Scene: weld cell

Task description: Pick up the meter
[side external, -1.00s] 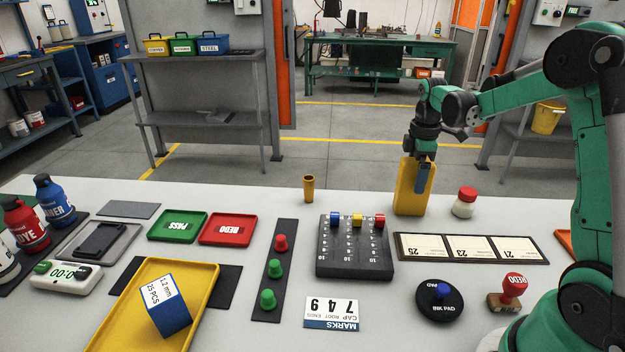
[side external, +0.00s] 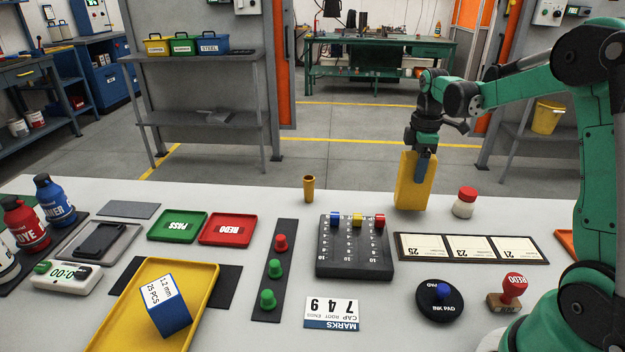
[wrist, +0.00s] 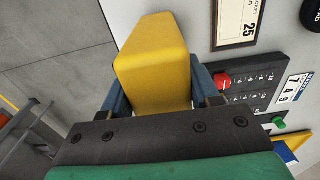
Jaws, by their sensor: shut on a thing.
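The meter is a yellow block-shaped body (side external: 414,185) near the back edge of the table in the side external view, right of the black slider box. My gripper (side external: 424,165) is shut on its upper part from above. In the wrist view the yellow meter (wrist: 155,65) sits between the two blue fingers of my gripper (wrist: 160,100). The meter is slightly tilted, and its lower end is just above or at the table top; I cannot tell whether it still touches. Its face is turned away from both views.
A white jar with a red lid (side external: 465,202) stands close to the right of the meter. The black slider box (side external: 354,262) and a card frame (side external: 471,249) lie in front. A brass cup (side external: 309,189) stands to the left.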

